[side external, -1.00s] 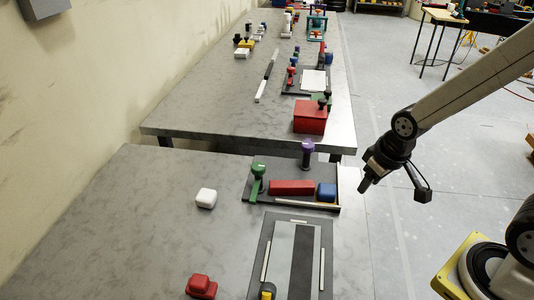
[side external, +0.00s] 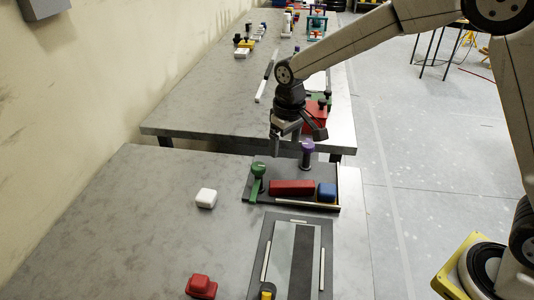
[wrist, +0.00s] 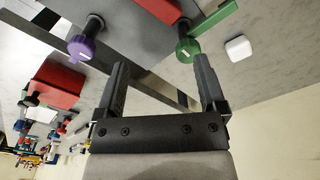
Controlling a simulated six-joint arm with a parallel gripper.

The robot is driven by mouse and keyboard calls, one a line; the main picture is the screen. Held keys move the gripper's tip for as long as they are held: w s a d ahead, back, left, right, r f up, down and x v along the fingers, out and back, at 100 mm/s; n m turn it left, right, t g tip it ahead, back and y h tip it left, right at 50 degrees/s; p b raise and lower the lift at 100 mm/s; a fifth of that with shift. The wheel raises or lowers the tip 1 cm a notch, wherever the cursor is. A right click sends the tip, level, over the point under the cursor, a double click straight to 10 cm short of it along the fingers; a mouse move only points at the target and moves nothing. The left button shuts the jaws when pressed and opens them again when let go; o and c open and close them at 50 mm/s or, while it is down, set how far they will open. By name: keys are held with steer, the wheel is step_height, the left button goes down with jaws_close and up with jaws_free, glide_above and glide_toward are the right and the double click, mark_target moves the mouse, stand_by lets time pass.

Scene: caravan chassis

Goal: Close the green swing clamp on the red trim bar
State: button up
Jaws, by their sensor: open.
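The green swing clamp (side external: 258,176) stands at the left end of a dark fixture plate (side external: 262,201), its arm pointing toward the front, beside the red trim bar. The red trim bar (side external: 291,187) lies on the plate, with a blue block (side external: 326,190) at its right end. A purple-knobbed post (side external: 307,152) stands behind the bar. My gripper (side external: 287,148) is open and empty, above and behind the plate. In the wrist view, the green knob (wrist: 188,48) shows just beyond one finger of my gripper (wrist: 163,72) and the purple knob (wrist: 82,47) lies beyond the other.
A white block (side external: 206,198) and a red block (side external: 201,286) sit on the near table, left of the fixtures. A second plate with pale strips (side external: 267,262) lies in front. The far table holds a red box (side external: 315,114) and several fixtures.

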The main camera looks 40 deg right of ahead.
glide_above(259, 166)
steer(key=shift+n+g, duration=0.3)
steer(key=shift+f, duration=0.1)
steer(key=shift+f, duration=3.8)
jaws_close()
